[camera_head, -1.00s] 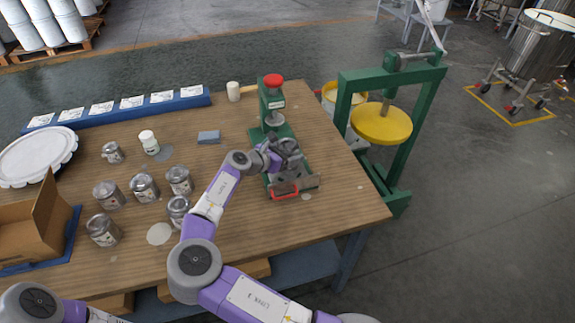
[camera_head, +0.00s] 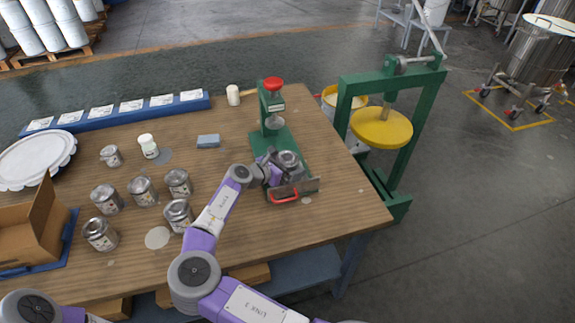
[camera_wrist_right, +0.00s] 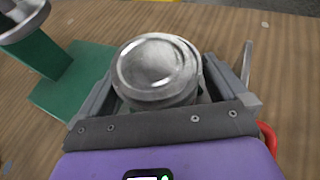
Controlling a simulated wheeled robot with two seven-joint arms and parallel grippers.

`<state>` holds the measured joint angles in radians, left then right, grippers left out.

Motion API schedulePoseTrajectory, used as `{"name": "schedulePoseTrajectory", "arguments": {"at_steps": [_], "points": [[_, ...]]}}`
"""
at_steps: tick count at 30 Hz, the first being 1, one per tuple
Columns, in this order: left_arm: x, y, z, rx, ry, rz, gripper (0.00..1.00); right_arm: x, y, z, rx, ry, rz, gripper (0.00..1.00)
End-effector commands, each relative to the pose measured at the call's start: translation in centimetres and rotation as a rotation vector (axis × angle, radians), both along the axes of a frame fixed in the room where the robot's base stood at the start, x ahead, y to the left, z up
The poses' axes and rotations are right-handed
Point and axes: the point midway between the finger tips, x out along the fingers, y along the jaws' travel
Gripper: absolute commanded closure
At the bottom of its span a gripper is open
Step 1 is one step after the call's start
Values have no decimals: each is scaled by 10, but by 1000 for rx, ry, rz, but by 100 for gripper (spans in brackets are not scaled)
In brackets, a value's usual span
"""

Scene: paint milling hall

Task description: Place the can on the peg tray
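A metal can (camera_head: 288,158) with a shiny round lid is upright between the fingers of my right gripper (camera_head: 276,165). The right wrist view shows the can (camera_wrist_right: 157,68) with a grey finger close against each side, so the gripper looks shut on it. The can is over or in the grey tray (camera_head: 308,186) with a red handle (camera_head: 285,199) at the front of the green press (camera_head: 262,135). My gripper hides most of this tray, and I see no pegs or whether the can touches it. My left gripper is out of view.
Several similar cans (camera_head: 142,190) stand on the left half of the wooden table (camera_head: 230,250). A blue rack with cards (camera_head: 120,112) lies along the back. A cardboard box (camera_head: 30,228) is at the left. A green frame with a yellow disc (camera_head: 382,128) stands beyond the right edge.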

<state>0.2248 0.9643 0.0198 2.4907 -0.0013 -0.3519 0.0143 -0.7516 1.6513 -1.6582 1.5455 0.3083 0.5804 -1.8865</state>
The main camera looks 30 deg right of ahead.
Motion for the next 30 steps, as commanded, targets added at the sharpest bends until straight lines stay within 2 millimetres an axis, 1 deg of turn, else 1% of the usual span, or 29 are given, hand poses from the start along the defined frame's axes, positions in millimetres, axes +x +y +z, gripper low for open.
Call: {"name": "schedulePoseTrajectory", "arguments": {"at_steps": [5, 8, 15, 21, 24, 30], "points": [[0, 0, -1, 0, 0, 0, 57, 0, 1, 4, 0, -1, 1, 0], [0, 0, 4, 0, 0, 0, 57, -2, 14, 10, 2, -1, 3, 0], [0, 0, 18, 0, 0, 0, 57, -14, 60, 31, 1, -1, 5, 0], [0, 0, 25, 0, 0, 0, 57, -22, 92, 44, 3, -1, 1, 0], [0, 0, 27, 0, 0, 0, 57, -24, 102, 47, 2, 0, 1, 0], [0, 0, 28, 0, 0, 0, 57, -26, 108, 49, 0, 1, -2, 0]]}}
